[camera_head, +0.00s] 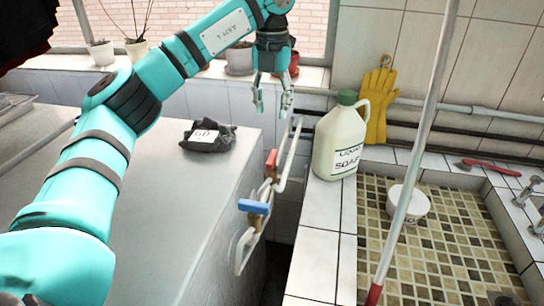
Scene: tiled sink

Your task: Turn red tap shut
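The red tap (271,161) is a small red lever on a brass valve, on the pipework in the gap between the steel counter and the tiled sink. A blue tap (254,206) sits lower and nearer on the same pipework. My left gripper (273,106) hangs fingers-down above and behind the red tap, near the back wall. Its fingers are apart with nothing between them, and it looks clear of the red tap. My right gripper does not show.
A white soap jug (339,140) with a green cap stands on the tiled ledge, right of the taps. A dark bag-like object (209,136) lies on the steel counter (150,215). A long pole (421,150) crosses the sink, where a white tub (407,203) stands.

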